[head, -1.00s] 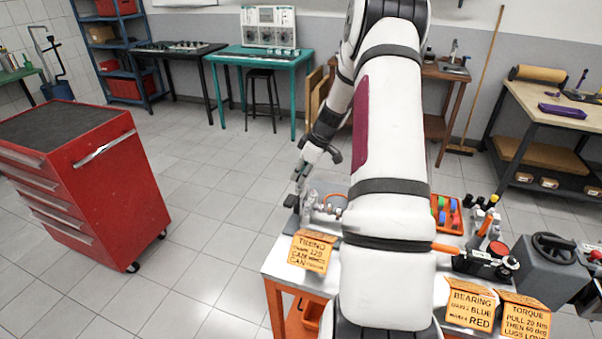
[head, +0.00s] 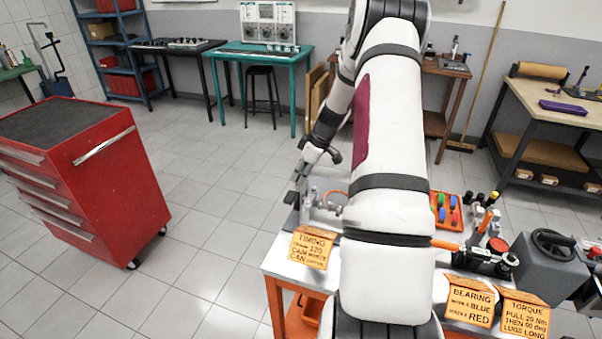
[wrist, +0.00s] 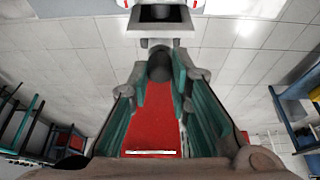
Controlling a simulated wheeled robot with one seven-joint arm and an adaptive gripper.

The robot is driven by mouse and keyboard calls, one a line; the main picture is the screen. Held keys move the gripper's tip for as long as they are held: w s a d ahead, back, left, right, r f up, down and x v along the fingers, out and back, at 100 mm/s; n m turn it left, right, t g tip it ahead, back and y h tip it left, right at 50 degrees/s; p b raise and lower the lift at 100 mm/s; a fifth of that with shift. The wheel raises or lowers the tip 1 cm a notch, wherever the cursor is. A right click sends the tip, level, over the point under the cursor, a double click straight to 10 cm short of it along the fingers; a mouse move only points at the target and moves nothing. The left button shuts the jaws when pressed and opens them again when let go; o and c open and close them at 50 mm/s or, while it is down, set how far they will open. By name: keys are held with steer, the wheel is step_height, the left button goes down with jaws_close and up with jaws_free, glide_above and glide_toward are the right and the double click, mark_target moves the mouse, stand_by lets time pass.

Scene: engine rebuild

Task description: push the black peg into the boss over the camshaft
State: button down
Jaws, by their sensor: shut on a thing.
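My gripper (wrist: 158,82) has teal-sided fingers and is shut on the black peg (wrist: 159,66), a dark round piece between the fingertips in the wrist view. Just past the peg is a pale grey block with a dark opening (wrist: 160,13), probably the boss; a gap shows between them in the picture, but I cannot judge their depth. In the head view my gripper (head: 300,178) is small, above the grey fixture (head: 308,203) at the left end of the bench. The camshaft cannot be made out, and my arm hides the bench's middle.
A red tool cabinet (head: 90,185) stands left. Open tiled floor lies between cabinet and bench.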

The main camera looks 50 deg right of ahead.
steer(key=shift+f, duration=0.4)
steer(key=c, duration=1.7)
jaws_free()
steer(key=shift+r, duration=0.3)
steer(key=shift+r+p, duration=0.3)
steer(key=shift+r, duration=0.05)
steer(key=shift+r+p, duration=0.35)
steer(key=shift+r, duration=0.55)
steer(key=o, duration=0.5)
steer(key=shift+o, duration=0.2)
